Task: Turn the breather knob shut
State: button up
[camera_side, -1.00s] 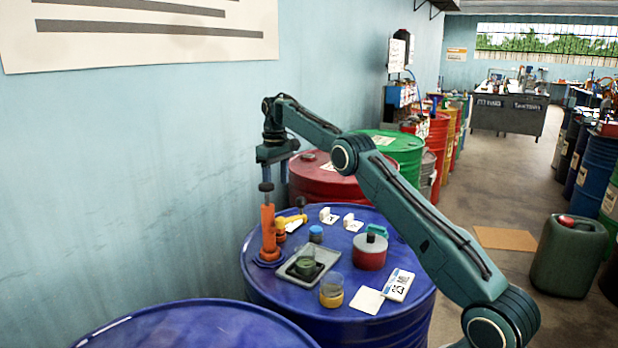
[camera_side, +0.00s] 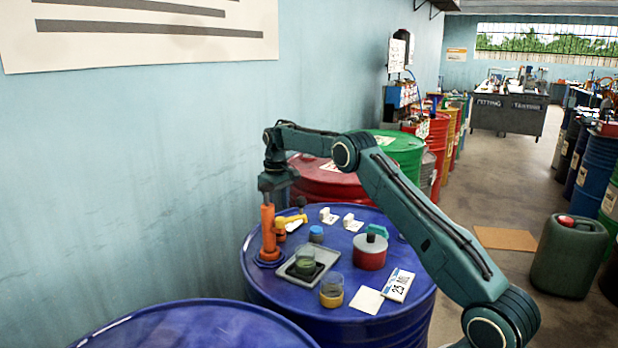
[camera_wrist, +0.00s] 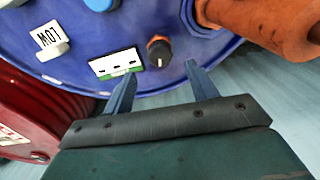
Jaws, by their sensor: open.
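The breather knob (camera_wrist: 158,51) is a round black knob with a pale mark and an orange collar, near the blue drum's rim in the wrist view. My gripper (camera_wrist: 160,72) is open and empty. Its two blue fingers straddle the knob in that picture, with their tips a little below it and apart from it. In the side view my gripper (camera_side: 278,181) hangs low by the top of the orange pump (camera_side: 268,232). I cannot make out the knob clearly there. The height of the fingertips above the drum top is hard to tell.
A white card with a green edge (camera_wrist: 116,63) stands beside the knob. The orange pump (camera_wrist: 262,18) is close on the right, a red drum (camera_wrist: 22,108) on the left. A tray (camera_side: 304,279), jars, a red can (camera_side: 370,255) and cards occupy the blue drum top (camera_side: 275,300).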

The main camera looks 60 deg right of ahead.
jog(key=shift+f, duration=2.8)
jog(key=c, duration=1)
